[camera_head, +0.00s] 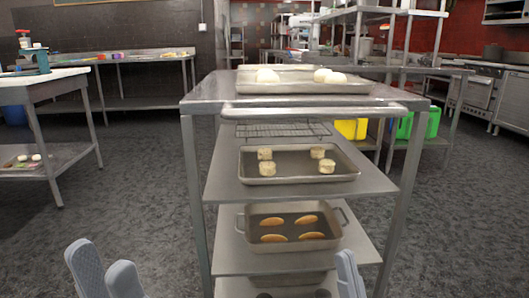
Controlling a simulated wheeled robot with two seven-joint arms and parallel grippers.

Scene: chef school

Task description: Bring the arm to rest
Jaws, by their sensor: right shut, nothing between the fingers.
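My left gripper (103,262) shows at the bottom left, in front of the metal rack cart. Its two grey fingers stand apart and nothing shows between them. My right gripper (348,272) shows at the bottom, right of the middle, in front of the cart's lower shelves. Its fingers are together and hold nothing. Most of both arms is outside the view.
The steel cart (200,96) stands close ahead. Its top tray (345,87) holds dough pieces, a middle tray (251,172) holds round pastries, and a lower pan (250,238) holds oblong ones. A table (50,90) stands left. Floor (140,165) between them is clear.

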